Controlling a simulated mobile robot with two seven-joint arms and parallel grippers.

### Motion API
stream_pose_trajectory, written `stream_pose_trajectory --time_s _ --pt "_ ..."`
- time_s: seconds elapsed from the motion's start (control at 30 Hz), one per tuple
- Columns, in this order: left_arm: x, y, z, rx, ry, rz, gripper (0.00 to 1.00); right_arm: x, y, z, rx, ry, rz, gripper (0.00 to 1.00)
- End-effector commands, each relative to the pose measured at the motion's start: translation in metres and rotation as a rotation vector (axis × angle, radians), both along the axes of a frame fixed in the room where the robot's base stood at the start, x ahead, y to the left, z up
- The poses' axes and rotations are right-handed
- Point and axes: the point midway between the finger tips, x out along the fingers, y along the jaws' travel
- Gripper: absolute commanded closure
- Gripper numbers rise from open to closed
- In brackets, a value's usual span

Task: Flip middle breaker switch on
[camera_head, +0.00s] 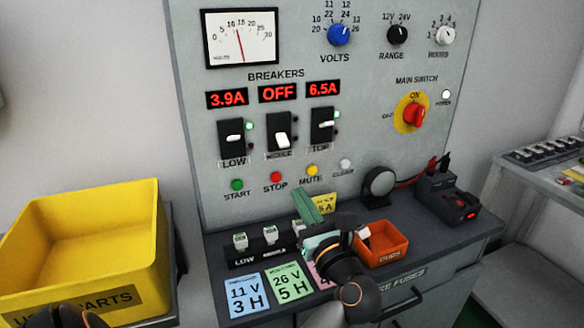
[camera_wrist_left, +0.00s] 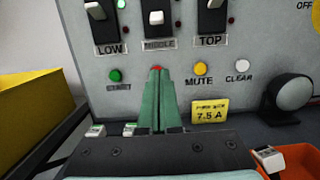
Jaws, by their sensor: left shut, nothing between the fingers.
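The middle breaker switch (camera_head: 281,142) has its white lever down, and the display above it (camera_head: 278,94) reads OFF. It also shows in the left wrist view (camera_wrist_left: 157,18), cut off at the top. The low breaker (camera_head: 233,138) and top breaker (camera_head: 325,125) flank it, each with a lit green lamp and amp reading. My left gripper (camera_head: 300,196) has green fingers that are shut and empty. Its fingertips (camera_wrist_left: 158,69) appear below the middle breaker in the wrist view, partly covering the red stop button (camera_wrist_left: 154,68). My right gripper is not in view.
A row of start, stop, mute and clear buttons (camera_head: 237,185) lies below the breakers. A small fuse block (camera_head: 240,257), label cards (camera_head: 247,296) and an orange bin (camera_head: 384,249) sit on the ledge. A yellow bin (camera_head: 70,222) stands at left. A red main switch (camera_head: 413,114) is at right.

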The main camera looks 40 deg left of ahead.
Motion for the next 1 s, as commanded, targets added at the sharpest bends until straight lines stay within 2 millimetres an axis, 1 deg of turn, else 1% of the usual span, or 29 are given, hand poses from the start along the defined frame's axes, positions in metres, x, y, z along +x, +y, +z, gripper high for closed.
stream_pose_trajectory --time_s 0.17,0.3,0.53,0.6,0.7,0.83,1.0 --pt "0.01 0.02 0.006 0.006 -0.001 0.002 1.0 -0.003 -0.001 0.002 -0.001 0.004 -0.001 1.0" --pt "0.023 0.046 0.012 0.007 -0.001 0.004 1.0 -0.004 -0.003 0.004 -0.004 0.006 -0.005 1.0" --pt "0.045 0.088 0.019 0.008 0.0 0.004 1.0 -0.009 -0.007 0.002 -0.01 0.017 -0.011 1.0" --pt "0.042 0.081 0.031 0.002 -0.004 -0.002 1.0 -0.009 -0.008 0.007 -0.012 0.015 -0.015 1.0" --pt "0.039 0.075 0.042 0.003 -0.003 -0.001 1.0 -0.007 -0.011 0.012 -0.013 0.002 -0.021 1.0" --pt "0.037 0.071 0.049 0.002 0.0 0.0 1.0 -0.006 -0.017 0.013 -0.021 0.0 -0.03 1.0" --pt "0.036 0.069 0.051 0.003 0.001 -0.001 1.0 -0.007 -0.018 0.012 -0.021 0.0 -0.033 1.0"
